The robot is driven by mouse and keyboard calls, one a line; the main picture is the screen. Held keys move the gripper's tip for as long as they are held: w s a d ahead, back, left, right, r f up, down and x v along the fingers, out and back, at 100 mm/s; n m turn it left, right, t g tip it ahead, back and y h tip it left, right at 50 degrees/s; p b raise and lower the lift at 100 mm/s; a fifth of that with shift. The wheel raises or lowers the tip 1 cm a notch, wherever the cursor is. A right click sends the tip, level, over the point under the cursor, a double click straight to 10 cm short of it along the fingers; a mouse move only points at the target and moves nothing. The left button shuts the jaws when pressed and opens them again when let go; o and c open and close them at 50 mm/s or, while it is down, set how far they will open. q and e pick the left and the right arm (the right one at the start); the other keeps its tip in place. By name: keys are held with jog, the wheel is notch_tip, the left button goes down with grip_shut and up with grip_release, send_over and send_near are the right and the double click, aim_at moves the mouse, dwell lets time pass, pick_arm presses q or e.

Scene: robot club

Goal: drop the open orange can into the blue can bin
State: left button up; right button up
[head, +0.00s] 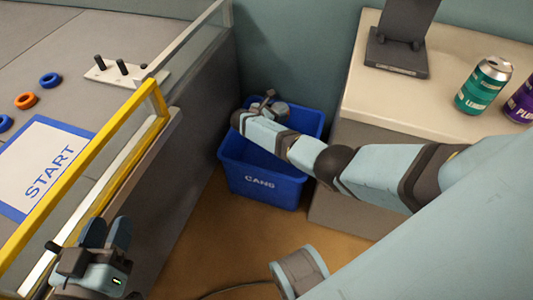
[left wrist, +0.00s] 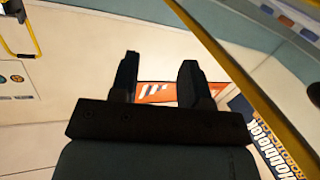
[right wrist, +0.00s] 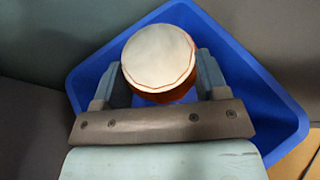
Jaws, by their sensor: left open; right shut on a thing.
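The blue can bin (head: 262,185), labelled CANS, stands on the floor between the grey partition and the counter. My right gripper (head: 268,103) is over the bin. In the right wrist view my right gripper (right wrist: 156,85) is shut on the orange can (right wrist: 158,56). The can's pale round end faces the camera, with a little orange side below it. The blue bin (right wrist: 255,85) lies beyond the can in that view. I cannot make out the can in the head view. My left gripper (head: 105,235) is open and empty beside the yellow-railed barrier, its fingers also showing in the left wrist view (left wrist: 158,82).
The pale counter (head: 440,95) at the right holds a green can (head: 484,88), a purple can (head: 522,100) and a dark stand (head: 398,50). A field with a START mat (head: 50,165), blue and orange rings and a peg board (head: 122,70) is at the left behind a yellow rail (head: 85,180).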

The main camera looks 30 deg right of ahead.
jog(key=f+b, duration=0.4)
jog(key=shift+s+f, duration=0.2)
jog(key=shift+f, duration=0.05)
pick_arm(q)
jog(key=m, duration=0.1)
jog(key=w+a+m+t+b, duration=0.1)
jog(key=w+m+t+h, duration=0.1)
jog(key=shift+w+a+r+m, duration=0.15)
jog(key=shift+a+r+m, duration=0.15)
jog(key=shift+a+m, duration=0.1)
pick_arm(e)
jog(key=shift+f, duration=0.5)
jog(key=o, duration=1)
jog(key=shift+o, duration=0.2)
